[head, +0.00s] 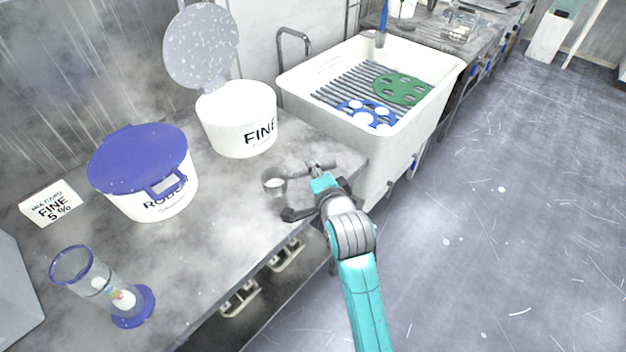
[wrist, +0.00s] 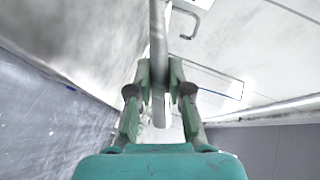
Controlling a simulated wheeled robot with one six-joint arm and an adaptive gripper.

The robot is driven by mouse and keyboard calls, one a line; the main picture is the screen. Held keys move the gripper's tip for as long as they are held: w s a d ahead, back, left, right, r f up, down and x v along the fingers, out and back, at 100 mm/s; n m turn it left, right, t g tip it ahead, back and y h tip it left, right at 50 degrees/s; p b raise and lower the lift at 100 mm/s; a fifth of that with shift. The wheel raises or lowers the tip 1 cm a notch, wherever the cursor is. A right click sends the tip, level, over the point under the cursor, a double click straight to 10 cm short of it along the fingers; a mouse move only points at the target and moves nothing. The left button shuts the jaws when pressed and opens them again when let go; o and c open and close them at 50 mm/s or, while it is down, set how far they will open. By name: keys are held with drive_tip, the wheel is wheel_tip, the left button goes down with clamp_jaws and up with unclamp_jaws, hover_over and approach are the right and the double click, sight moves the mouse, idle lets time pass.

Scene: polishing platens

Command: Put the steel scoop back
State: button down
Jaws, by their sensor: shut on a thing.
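The steel scoop (head: 274,186) has a small cup and a straight grey handle. In the head view it is over the bench's right end, with its cup to the left and something pale inside the cup. My gripper (head: 316,170) is shut on the handle. In the wrist view the handle (wrist: 158,35) passes between the two fingertips of my gripper (wrist: 159,78). The white FINE tub (head: 232,130) stands open behind the scoop, its speckled grey lid (head: 201,46) raised upright. A second white tub (head: 163,203) has its blue lid (head: 138,157) shut.
A white sink (head: 405,128) right of the bench holds a green disc (head: 403,89) and a blue one (head: 352,106). A clear cylinder (head: 102,282) with blue base and a FINE 5 % card (head: 51,204) stand at left. Open floor lies right.

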drive_tip(key=shift+f, duration=1.75)
drive_tip(key=shift+f, duration=0.15)
drive_tip(key=c, duration=1.1)
unclamp_jaws()
drive_tip(key=v, duration=1.2)
drive_tip(key=shift+d, duration=0.1)
